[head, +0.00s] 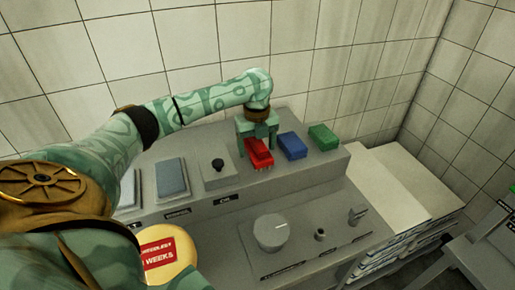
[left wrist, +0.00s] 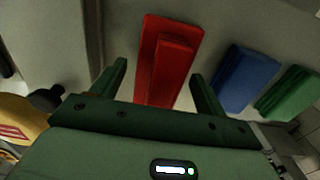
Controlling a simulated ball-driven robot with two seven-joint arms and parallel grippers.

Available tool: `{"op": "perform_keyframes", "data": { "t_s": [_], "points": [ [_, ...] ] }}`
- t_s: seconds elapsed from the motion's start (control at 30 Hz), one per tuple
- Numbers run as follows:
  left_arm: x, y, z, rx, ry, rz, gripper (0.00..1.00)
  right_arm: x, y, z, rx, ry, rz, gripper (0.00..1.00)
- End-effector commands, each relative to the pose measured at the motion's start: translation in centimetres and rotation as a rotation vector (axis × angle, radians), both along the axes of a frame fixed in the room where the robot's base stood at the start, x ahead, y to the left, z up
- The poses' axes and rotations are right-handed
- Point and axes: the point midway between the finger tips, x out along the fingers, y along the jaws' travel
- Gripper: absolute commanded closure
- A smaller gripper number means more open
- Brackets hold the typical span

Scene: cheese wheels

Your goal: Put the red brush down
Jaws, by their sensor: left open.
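The red brush (head: 260,154) lies on the raised grey shelf at the back, at the left end of a row of brushes. My left gripper (head: 257,141) is right above and around it in the head view. In the left wrist view the red brush (left wrist: 168,62) lies between and beyond the two green fingers (left wrist: 160,82), with a gap on each side. The left gripper is open. Part of the brush is hidden behind the gripper in the head view. My right gripper is not in view.
A blue brush (head: 292,146) and a green brush (head: 323,137) lie to the right of the red one. A black knob (head: 218,165) stands to its left. A yellow cheese wheel (head: 168,252) with a red label is at the front left. A tiled wall rises close behind.

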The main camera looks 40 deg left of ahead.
Motion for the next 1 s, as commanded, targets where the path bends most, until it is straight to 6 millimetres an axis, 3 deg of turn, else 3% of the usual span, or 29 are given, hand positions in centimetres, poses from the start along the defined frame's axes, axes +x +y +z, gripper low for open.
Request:
{"op": "perform_keyframes", "data": {
  "t_s": [0.03, 0.2, 0.5, 0.7, 1.0],
  "points": [
    [0.1, 0.0, 1.9, -0.001, -0.005, 0.001, 0.26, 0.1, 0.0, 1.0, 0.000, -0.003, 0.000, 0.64],
    [-0.9, -0.5, 7.3, 0.000, -0.007, 0.001, 0.26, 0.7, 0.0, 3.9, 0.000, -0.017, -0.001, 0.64],
    [-0.9, -0.5, 14.4, -0.001, -0.004, 0.002, 0.26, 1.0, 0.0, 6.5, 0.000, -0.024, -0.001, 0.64],
    [-1.0, -0.6, 16.1, -0.002, 0.000, 0.002, 0.26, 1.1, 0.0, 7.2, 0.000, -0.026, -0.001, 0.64],
    [-1.0, -0.6, 16.2, -0.002, 0.001, 0.002, 0.26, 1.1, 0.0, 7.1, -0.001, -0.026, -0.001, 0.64]
  ]
}}
